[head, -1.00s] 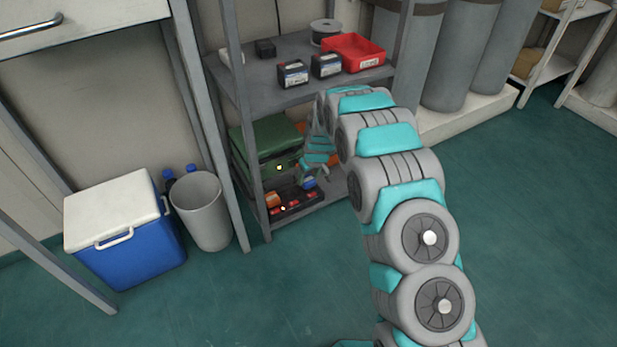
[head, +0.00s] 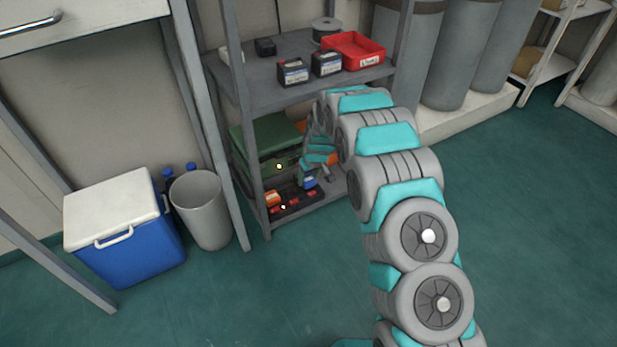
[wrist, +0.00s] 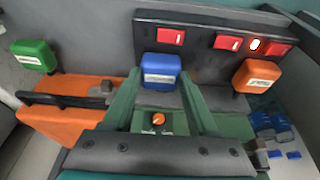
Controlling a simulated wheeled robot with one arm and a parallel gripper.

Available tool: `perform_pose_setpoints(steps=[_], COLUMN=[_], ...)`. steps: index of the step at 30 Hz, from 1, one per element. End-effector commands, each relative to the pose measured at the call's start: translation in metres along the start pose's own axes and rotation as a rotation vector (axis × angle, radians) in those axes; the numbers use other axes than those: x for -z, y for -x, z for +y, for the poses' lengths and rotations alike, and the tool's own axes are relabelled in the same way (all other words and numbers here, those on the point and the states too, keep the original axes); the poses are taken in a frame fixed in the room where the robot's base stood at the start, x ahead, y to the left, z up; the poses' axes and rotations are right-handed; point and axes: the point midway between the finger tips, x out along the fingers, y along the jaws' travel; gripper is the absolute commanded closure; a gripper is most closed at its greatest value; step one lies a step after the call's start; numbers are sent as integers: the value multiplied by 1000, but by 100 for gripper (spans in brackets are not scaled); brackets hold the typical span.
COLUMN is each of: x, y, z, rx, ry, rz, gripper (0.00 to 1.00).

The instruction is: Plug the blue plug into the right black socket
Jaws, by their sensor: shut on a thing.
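The blue plug (wrist: 161,71) has a white label and sits between the fingertips of my gripper (wrist: 160,86), which is shut on it. In the head view the blue plug (head: 309,182) is at the right end of the black socket strip (head: 292,206), on the lower shelf. The strip (wrist: 200,52) shows red switches in the wrist view. An orange plug (wrist: 257,76) is at the strip's other end. The right socket's opening is hidden; I cannot tell whether the plug touches the strip or is in it.
A green plug (wrist: 33,55) stands beside an orange case (wrist: 70,125) with a black handle. The upper shelf (head: 270,80) and the rack's post (head: 245,110) border the space. Small blue items (wrist: 275,130) lie at the wrist view's right.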

Motion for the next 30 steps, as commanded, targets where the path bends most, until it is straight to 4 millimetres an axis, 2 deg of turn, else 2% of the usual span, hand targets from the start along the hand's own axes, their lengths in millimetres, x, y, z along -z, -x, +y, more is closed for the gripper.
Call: perform_pose_setpoints(steps=[30], x=[-2], y=[-7], z=[0], rx=[0], ry=[0], rz=[-1], gripper=[100])
